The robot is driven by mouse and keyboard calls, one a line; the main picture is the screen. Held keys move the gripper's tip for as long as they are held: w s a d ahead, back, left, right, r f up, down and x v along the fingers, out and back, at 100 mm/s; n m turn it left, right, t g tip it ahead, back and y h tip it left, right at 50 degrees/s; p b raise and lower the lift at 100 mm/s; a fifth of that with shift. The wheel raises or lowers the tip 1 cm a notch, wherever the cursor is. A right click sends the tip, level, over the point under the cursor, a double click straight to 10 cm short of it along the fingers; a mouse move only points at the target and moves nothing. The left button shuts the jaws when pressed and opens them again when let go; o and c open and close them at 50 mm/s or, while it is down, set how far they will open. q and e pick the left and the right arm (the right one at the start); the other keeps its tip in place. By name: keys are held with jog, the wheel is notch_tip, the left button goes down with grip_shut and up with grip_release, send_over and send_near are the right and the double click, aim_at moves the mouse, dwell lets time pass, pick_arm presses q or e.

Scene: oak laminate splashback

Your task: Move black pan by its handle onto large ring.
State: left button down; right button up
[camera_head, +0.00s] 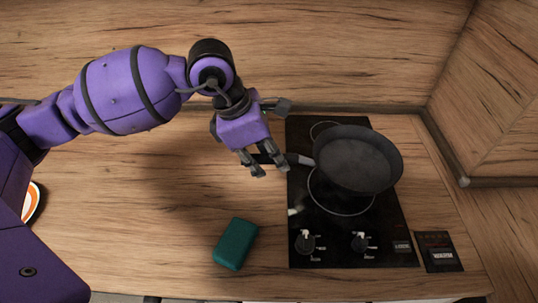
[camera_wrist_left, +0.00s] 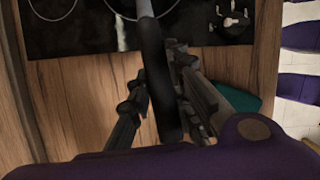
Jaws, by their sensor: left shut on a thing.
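The black pan (camera_head: 357,160) is over the black cooktop (camera_head: 375,225), covering much of its upper right part. Its handle points left, with a grey section near the pan body. My left gripper (camera_head: 270,168) is shut on the handle, left of the cooktop. In the left wrist view the handle (camera_wrist_left: 155,70) runs between the two fingers. The large ring (camera_head: 340,205) shows partly below the pan, and the pan hides its upper right part. The smaller ring (camera_head: 318,127) shows partly behind the pan. I cannot tell whether the pan touches the glass. My right gripper is out of view.
A green sponge-like block (camera_head: 235,244) lies on the wooden counter left of the cooktop's front. Two knobs (camera_head: 305,242) stand on the cooktop's front. A small black panel (camera_head: 439,252) lies at its right. Wooden walls close off the back and right.

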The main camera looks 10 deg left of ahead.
pick_arm(q)
jog(key=shift+f+b, duration=1.15)
jog(key=shift+f, duration=2.1)
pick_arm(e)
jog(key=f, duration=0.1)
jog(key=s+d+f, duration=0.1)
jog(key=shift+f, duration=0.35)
pick_arm(q)
jog(key=shift+f, duration=0.1)
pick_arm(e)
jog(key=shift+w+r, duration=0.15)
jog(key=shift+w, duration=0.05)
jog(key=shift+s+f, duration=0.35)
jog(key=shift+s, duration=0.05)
pick_arm(q)
jog(key=shift+f+b, duration=0.5)
jog(key=shift+f, duration=0.1)
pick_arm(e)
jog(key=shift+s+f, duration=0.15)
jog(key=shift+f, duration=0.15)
pick_arm(q)
jog(key=c, duration=1.6)
grip_release()
jog(key=shift+o, duration=0.6)
